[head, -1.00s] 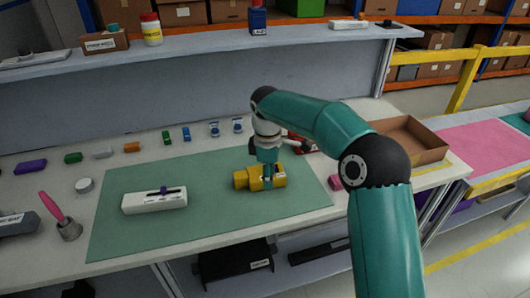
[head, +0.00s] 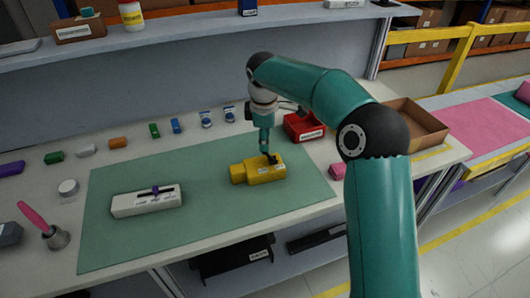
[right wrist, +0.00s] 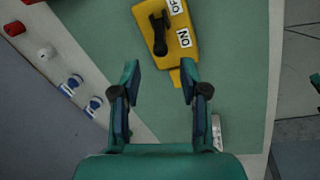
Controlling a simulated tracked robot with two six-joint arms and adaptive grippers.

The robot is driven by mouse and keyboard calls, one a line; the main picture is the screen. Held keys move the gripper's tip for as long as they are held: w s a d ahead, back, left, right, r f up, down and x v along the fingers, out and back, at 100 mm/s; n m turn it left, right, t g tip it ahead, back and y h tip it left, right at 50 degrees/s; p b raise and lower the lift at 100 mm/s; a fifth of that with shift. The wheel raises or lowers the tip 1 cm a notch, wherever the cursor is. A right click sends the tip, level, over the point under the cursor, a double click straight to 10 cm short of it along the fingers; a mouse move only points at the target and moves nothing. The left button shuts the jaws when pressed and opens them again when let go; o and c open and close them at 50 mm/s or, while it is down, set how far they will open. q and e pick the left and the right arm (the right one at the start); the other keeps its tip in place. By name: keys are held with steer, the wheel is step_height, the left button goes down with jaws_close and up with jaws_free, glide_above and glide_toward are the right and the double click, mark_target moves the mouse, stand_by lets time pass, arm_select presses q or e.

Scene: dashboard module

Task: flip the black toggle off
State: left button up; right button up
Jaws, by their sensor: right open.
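A yellow switch box (head: 250,174) lies on the green mat in the head view. It also shows at the top of the right wrist view (right wrist: 176,58), with a black toggle (right wrist: 159,36) and white labels reading OFF and ON. The toggle lies along the box; its wider end is near the ON label. In the head view the toggle (head: 271,158) is small and partly hidden by the gripper. My right gripper (head: 265,148) is above the box, pointing down. In the wrist view its two fingers (right wrist: 158,82) are apart and empty, with the toggle beyond their tips. My left gripper is not in view.
A white module with a purple slider (head: 147,202) lies left on the green mat (head: 215,225). A red box (head: 303,127) and an open cardboard box (head: 412,128) stand behind to the right. Small coloured blocks line the back. The mat around the yellow box is clear.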

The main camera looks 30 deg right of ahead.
mark_target(268, 156)
steer(key=f, duration=0.4)
steer(key=w+d+f, duration=0.1)
steer(key=f, duration=0.2)
steer(key=shift+r, duration=0.1)
jaws_close()
